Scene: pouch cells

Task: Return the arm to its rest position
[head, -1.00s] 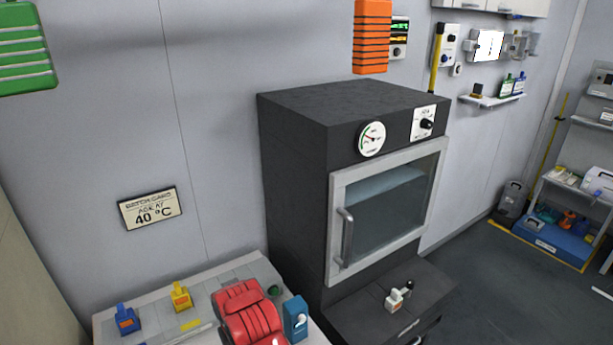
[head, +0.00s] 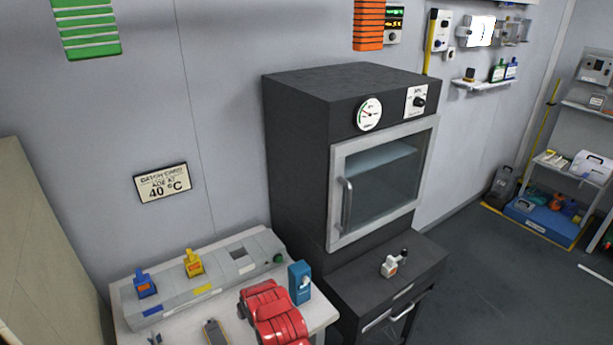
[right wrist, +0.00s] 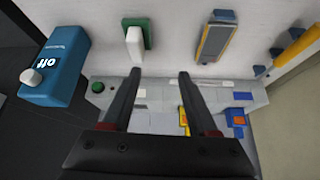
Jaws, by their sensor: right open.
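My right gripper (right wrist: 160,75) shows in the right wrist view. Its two dark fingers are apart with nothing held between them. It is over the white bench top (right wrist: 175,55), and the grey fixture (right wrist: 160,92) lies beyond the fingers. In the head view a red ribbed part (head: 270,312) at the bottom appears to be my right arm, in front of the bench. Its fingers are hidden there. My left gripper is in neither view.
The bench bears a blue switch box (head: 299,283), a blue clamp (head: 145,284) and a yellow clamp (head: 193,262). A dark oven (head: 295,160) with its glass door shut stands to the right. A small white device (head: 390,266) sits on the cabinet below it.

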